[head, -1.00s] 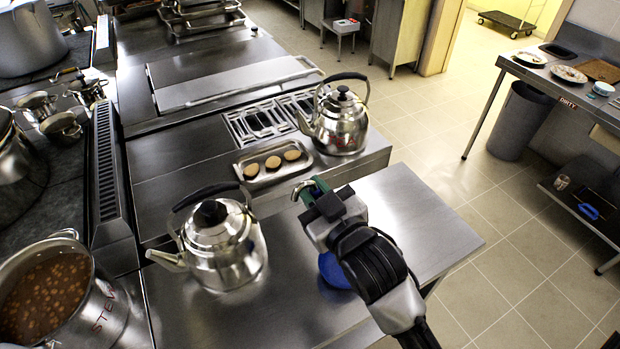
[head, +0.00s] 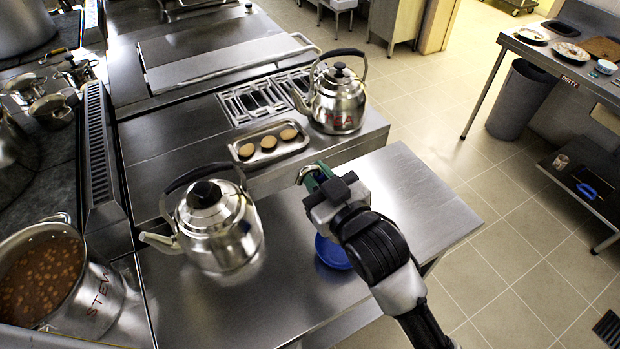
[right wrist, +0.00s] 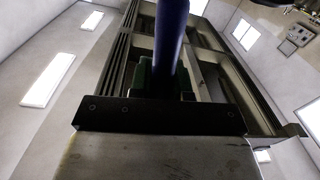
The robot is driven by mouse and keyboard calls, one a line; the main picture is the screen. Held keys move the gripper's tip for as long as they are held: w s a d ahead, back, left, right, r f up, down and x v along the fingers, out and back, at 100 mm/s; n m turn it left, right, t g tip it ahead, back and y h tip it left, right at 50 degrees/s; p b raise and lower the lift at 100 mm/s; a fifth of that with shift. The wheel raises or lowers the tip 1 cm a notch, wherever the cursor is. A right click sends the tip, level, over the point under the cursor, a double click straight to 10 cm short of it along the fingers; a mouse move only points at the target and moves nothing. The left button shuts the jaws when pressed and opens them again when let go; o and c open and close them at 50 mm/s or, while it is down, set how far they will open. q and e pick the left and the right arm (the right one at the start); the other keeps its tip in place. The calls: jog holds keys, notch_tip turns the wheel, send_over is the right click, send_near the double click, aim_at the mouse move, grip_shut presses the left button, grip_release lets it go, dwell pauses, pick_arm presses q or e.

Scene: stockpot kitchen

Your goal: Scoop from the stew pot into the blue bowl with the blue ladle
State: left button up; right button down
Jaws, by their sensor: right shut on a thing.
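The stew pot (head: 92,302), marked STEW and full of brown stew with bean-like pieces, stands at the lower left in the head view. My right gripper (head: 317,180) is over the steel counter, right of the near kettle and far from the pot. It is shut on the blue ladle, whose blue handle (right wrist: 171,40) shows in the right wrist view. The ladle's scoop cannot be made out. A round blue thing, apparently the blue bowl (head: 330,254), sits on the counter below my right arm, which partly hides it. My left gripper is not in view.
A steel kettle (head: 218,232) stands between the pot and my right gripper. A kettle marked TEA (head: 338,105) and a small tray (head: 245,166) with 3 round brown pieces lie beyond. The counter's right part (head: 420,200) is clear.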

jog(key=w+d+m+b, duration=0.6)
jog(key=w+d+m, duration=0.45)
jog(key=d, duration=0.45)
jog(key=w+d+f+m+b, duration=0.4)
jog(key=d+f+m+b, duration=0.1)
jog(key=f, duration=0.3)
jog(key=w+d+f+m+b, duration=0.4)
jog(key=d+f+m+b, duration=0.1)
jog(key=f, duration=0.3)
jog(key=shift+d+f+m, duration=0.25)
jog(key=shift+m, duration=0.2)
dwell(0.9)
dwell(0.5)
jog(key=shift+f, duration=0.1)
dwell(1.0)
jog(key=shift+a+f+m, duration=0.1)
jog(key=shift+f+m, duration=0.85)
jog(key=shift+f, duration=0.85)
jog(key=shift+f+m, duration=1)
jog(key=shift+f, duration=0.75)
jog(key=shift+a+f+m, duration=0.1)
jog(key=shift+f+m, duration=0.85)
jog(key=shift+f, duration=0.85)
